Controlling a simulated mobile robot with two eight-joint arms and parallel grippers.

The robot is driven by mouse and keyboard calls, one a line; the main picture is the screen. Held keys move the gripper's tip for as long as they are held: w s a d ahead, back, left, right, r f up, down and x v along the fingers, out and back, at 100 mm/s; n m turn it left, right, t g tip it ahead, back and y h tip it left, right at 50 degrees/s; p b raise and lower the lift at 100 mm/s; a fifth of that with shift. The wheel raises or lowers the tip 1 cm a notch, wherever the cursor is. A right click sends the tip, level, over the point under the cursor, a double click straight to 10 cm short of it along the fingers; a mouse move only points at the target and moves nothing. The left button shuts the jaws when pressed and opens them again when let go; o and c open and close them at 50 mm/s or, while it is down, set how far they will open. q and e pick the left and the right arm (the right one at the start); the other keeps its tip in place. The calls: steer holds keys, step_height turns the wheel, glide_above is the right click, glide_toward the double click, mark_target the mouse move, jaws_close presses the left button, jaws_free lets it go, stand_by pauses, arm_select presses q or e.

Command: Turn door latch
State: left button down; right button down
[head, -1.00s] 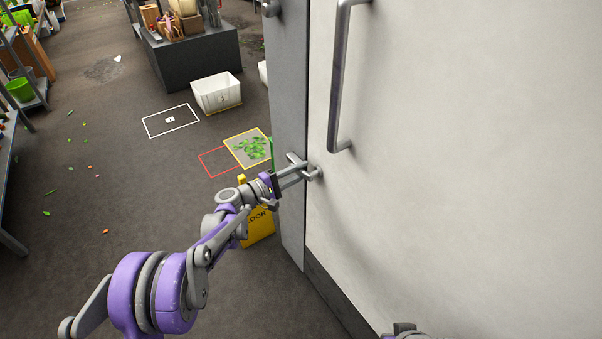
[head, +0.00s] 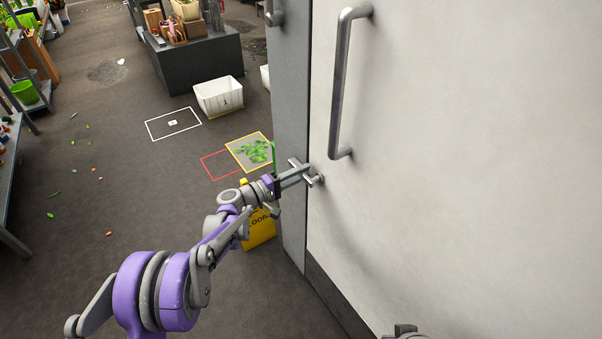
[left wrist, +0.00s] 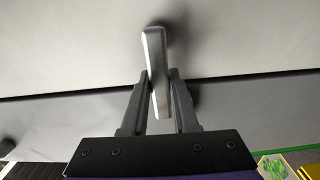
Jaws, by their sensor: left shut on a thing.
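The door latch (head: 318,179) is a small metal lever on the pale door (head: 460,170), below the long vertical handle. My left gripper (head: 300,175) reaches it from the left and is shut on the lever. In the left wrist view, the latch (left wrist: 156,60) stands between the two fingers of my left gripper (left wrist: 162,95), with its near end slightly tilted. The door looks closed against its grey frame (head: 290,130). My right gripper does not show clearly.
A long bar handle (head: 343,90) stands out above the latch. A yellow floor sign (head: 260,229) stands beneath my left forearm. A white bin (head: 219,96) and marked floor squares lie farther back. The floor at left is mostly open, with scattered leaves.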

arm_select(q)
steer(key=c, duration=0.7)
jaws_free()
steer(key=v, duration=1.1)
steer(key=shift+p, duration=0.35)
steer(key=shift+w, duration=0.1)
